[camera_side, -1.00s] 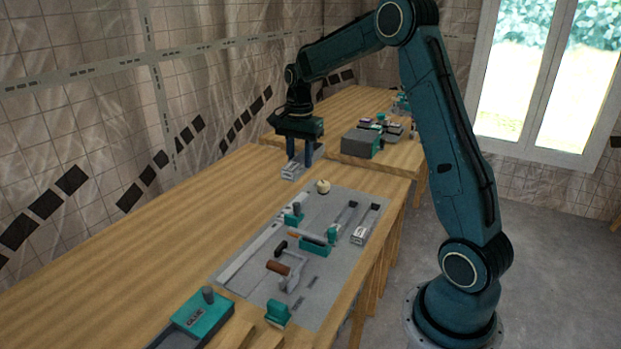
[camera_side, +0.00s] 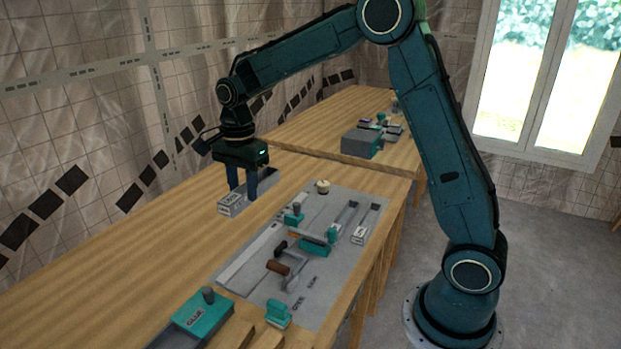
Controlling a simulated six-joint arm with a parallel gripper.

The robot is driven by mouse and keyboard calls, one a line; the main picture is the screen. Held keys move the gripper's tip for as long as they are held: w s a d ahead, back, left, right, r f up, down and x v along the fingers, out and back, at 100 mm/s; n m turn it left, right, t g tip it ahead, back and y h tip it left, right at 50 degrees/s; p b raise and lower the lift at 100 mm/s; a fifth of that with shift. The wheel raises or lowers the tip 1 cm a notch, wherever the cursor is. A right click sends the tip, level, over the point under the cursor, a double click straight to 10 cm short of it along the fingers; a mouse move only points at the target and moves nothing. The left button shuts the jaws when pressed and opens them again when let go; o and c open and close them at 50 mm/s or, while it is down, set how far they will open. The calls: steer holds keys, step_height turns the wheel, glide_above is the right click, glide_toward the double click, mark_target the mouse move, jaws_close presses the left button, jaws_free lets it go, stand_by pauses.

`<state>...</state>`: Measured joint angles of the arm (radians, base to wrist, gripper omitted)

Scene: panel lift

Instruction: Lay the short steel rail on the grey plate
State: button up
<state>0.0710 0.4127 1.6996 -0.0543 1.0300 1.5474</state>
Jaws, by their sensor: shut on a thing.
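My gripper (camera_side: 243,188) points down with both fingers shut on the short steel rail (camera_side: 231,206). The rail is a grey channel with a pale marked near end, and the fingers hide part of its side. It is over the bare wood left of the grey plate (camera_side: 318,293) and apart from it. I cannot tell whether the rail touches the wood. The grey plate lies flat on the bench, with a long pale strip (camera_side: 247,260) along its left side and several tools on it.
On the plate are a brown-handled tool (camera_side: 279,268), teal-bodied tools (camera_side: 313,245) and a small cream knob (camera_side: 322,186). A teal glue box (camera_side: 202,320) stands at the front. A grey box (camera_side: 362,143) stands on the far bench. The wooden bench (camera_side: 120,275) is clear at left.

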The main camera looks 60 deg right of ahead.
step_height(320, 180, down, 16)
steer(key=shift+r, duration=0.1)
stand_by(0.5)
steer(key=shift+f, duration=2.1)
steer(key=shift+f, duration=0.2)
steer(key=o, duration=1)
steer(key=shift+o, duration=0.2)
steer(key=shift+r, duration=0.15)
step_height(320, 180, up, 12)
steer(key=shift+d, duration=0.2)
